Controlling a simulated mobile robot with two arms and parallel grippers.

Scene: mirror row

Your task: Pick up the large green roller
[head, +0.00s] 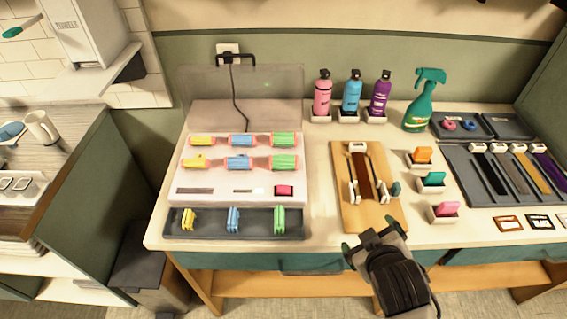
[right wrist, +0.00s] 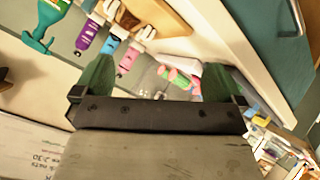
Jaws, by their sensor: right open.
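Two large green rollers with pinkish ends sit in the right column of the white roller case, one in the back row (head: 284,140) and one in the front row (head: 284,162). My right gripper (head: 374,238) is open and empty over the table's front edge, right of and nearer than the case (head: 225,185). In the right wrist view its two green fingertips (right wrist: 160,80) are spread apart, with small pink and green shapes far off between them, too small to tell apart. My left gripper is in neither view.
Yellow rollers (head: 202,140) and blue rollers (head: 240,140) share the case, whose lid stands open behind. A dark tray (head: 258,223) with coloured clips lies in front. A wooden board (head: 345,211), bottles (head: 322,95) and a green spray bottle (head: 420,105) stand to the right.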

